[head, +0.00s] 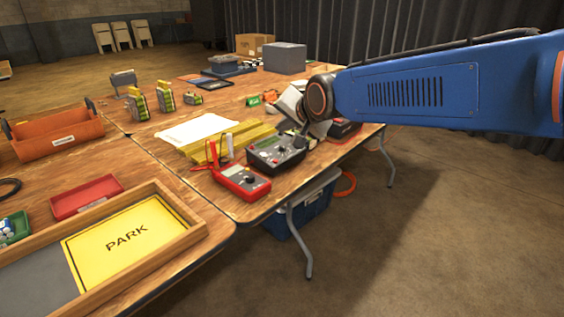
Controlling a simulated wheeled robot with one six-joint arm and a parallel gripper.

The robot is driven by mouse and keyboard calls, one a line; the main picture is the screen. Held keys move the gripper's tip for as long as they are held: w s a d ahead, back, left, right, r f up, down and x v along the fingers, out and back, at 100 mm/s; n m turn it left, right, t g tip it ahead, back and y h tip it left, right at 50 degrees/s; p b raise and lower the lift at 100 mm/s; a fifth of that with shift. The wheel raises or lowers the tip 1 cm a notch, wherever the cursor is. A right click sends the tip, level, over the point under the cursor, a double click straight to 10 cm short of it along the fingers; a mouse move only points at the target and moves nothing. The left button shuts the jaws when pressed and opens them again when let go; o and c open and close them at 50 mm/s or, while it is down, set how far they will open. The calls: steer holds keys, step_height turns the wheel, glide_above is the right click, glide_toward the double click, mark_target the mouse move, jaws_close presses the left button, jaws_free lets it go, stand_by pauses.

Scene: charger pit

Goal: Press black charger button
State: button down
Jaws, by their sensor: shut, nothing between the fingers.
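The black charger (271,153) sits on the wooden table near its right front edge, with a greenish display and controls on its top face. Its button is too small to make out. My blue arm reaches in from the right. My gripper (303,139) points down at the right end of the charger, shut and empty. Its tip overlaps the charger's right side in the picture; I cannot tell whether it touches. The gripper hides part of the charger's right end.
A red multimeter (243,182) with probes stands just in front of the charger. Yellow bars (230,140) lie behind it. Another red and black device (345,130) is to the right. A yellow PARK sign (93,255) lies in a wooden tray. Open floor lies at right.

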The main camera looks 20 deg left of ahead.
steer(key=shift+w+a+f, duration=0.1)
steer(key=shift+a+f, duration=0.15)
steer(key=shift+f, duration=1.2)
steer(key=shift+w+a+f, duration=0.1)
steer(key=shift+a+f, duration=0.15)
steer(key=shift+f, duration=1.2)
steer(key=shift+w+a+f, duration=0.1)
steer(key=shift+a+f, duration=0.15)
steer(key=shift+f, duration=1.2)
steer(key=shift+f, duration=0.15)
steer(key=shift+f, duration=0.25)
steer(key=shift+a+f, duration=0.1)
steer(key=shift+f, duration=0.3)
steer(key=shift+r, duration=0.8)
steer(key=shift+s+d+r, duration=0.1)
steer(key=shift+d+r, duration=0.05)
steer(key=shift+r, duration=0.65)
steer(key=shift+s+d+r, duration=0.1)
steer(key=shift+d+r, duration=0.1)
steer(key=shift+r, duration=0.65)
steer(key=shift+d+r, duration=0.15)
steer(key=shift+r, duration=0.65)
